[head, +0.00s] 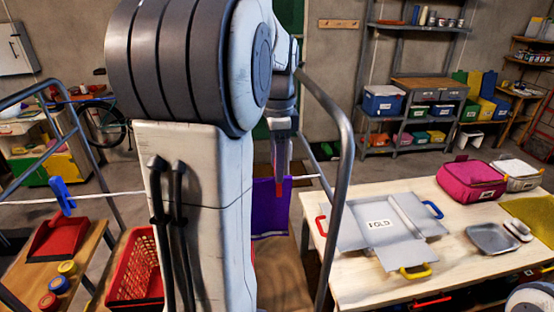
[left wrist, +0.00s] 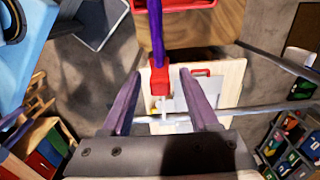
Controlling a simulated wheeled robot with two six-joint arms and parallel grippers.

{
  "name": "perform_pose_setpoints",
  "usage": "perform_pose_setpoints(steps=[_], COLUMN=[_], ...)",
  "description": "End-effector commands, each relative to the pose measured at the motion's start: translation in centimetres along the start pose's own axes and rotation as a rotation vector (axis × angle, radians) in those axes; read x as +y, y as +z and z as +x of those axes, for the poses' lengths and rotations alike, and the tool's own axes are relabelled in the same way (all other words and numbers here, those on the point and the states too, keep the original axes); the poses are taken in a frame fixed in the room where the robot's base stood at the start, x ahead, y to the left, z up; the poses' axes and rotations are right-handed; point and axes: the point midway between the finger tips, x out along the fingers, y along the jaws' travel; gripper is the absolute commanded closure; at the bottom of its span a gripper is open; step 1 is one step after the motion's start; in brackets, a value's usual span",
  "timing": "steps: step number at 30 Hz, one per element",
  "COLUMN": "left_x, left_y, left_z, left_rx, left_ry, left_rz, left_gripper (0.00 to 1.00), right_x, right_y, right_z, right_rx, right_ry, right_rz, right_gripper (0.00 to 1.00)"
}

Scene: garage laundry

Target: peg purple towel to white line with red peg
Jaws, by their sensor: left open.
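The purple towel (head: 270,208) hangs from the white line (head: 312,177) beyond my left arm. The red peg (head: 279,187) is at the towel's top edge, just below my left gripper (head: 282,168). In the left wrist view, my left gripper (left wrist: 160,75) is open, with one finger on each side of the red peg (left wrist: 160,84) and gaps showing between. The purple towel (left wrist: 156,22) shows there edge-on as a narrow strip above the peg. My left arm hides part of the line and towel. My right gripper does not show.
A blue peg (head: 62,196) is on the line at left. A red basket (head: 135,268) stands left of my arm. A metal rail (head: 340,150) curves right of the towel. A table (head: 370,290) with a grey folding board (head: 383,230) is at right.

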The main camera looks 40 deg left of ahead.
Motion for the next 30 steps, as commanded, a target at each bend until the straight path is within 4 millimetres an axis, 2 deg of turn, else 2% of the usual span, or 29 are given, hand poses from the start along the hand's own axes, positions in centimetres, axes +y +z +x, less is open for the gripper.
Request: perform_pose_setpoints(steps=[5,12,18,24,30], left_x=[-0.1,-0.1,-0.1,0.0,0.0], left_y=[0.0,0.0,0.0,0.0,0.0], left_z=[-1.4,-6.2,-9.3,-10.4,-10.4], left_rx=[0.002,0.002,0.001,0.0,0.0], left_ry=[-0.005,-0.006,-0.002,0.0,0.001], left_rz=[0.0,0.0,0.0,0.0,0.0], left_gripper=[0.39,0.39,0.39,0.39,0.39], right_x=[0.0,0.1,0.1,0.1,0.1], right_y=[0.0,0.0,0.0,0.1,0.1], right_z=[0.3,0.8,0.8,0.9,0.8], right_rx=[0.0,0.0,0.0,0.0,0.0], right_ry=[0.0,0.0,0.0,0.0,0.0], right_rz=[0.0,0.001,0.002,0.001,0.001], right_gripper=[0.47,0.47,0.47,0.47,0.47])
